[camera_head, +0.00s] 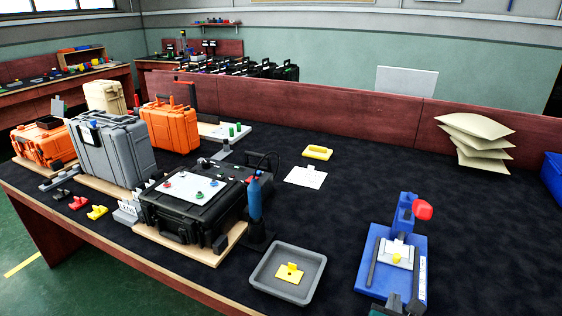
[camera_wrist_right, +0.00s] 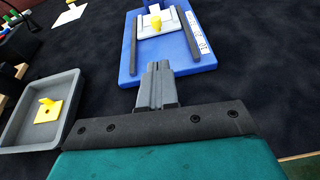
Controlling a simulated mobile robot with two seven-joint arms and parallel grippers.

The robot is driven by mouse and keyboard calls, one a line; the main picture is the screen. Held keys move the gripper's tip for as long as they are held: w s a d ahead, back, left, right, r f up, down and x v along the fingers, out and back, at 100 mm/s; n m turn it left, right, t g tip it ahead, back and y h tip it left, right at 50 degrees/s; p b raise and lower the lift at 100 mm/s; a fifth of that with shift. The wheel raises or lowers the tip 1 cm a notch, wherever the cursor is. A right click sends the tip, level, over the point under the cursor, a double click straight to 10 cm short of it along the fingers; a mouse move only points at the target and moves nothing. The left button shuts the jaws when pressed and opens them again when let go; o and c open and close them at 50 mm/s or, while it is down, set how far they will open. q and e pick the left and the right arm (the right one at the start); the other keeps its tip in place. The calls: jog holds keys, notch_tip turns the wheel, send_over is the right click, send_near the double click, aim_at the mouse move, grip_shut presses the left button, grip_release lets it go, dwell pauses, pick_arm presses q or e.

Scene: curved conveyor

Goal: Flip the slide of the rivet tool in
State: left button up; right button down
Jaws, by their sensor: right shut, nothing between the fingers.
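The rivet tool is a blue base (camera_head: 420,262) with an upright blue post and a red knob (camera_head: 422,210) at its back, on the right of the table. Its slide (camera_head: 387,249) is a pale plate with a yellow knob (camera_head: 397,258), lying between two dark rails. In the right wrist view the slide (camera_wrist_right: 172,28) and blue base (camera_wrist_right: 178,68) are just ahead of my right gripper (camera_wrist_right: 157,72). This gripper is shut and empty, its tips overlapping the base's front edge in that view. It shows at the bottom of the head view (camera_head: 393,303). My left gripper is not in view.
A grey tray (camera_head: 258,278) holding a yellow part (camera_head: 289,272) sits left of the tool. Farther left are a black case (camera_head: 166,222) and a blue bottle (camera_head: 254,198). Tan envelopes (camera_head: 484,153) are stacked at back right. The dark table is clear behind the tool.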

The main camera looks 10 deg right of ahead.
jog(key=s+m+g, duration=0.1)
jog(key=s+m, duration=0.1)
jog(key=m, duration=0.1)
jog(key=s+m+g, duration=0.1)
jog(key=s+m, duration=0.1)
jog(key=m, duration=0.1)
jog(key=s+m+g, duration=0.1)
jog(key=s+m, duration=0.1)
jog(key=m, duration=0.2)
jog(key=shift+y, duration=0.4)
jog(key=s+a+r+m+g+y, duration=0.25)
jog(key=s+a+m+y, duration=0.2)
jog(key=s+m, duration=0.35)
jog(key=s+a+r+m+g+y, duration=0.25)
jog(key=s+a+m, duration=0.25)
jog(key=s+m, duration=0.3)
jog(key=w+a+f+t+y, duration=0.1)
jog(key=w+a+f+t, duration=0.1)
jog(key=w+f+t, duration=0.4)
jog(key=shift+w+f+t+y, duration=0.3)
jog(key=shift+w+f+y, duration=0.1)
jog(key=shift+w+f, duration=1.45)
jog(key=shift+s+a+f, duration=0.1)
jog(key=shift+s+f, duration=0.1)
jog(key=shift+s, duration=0.05)
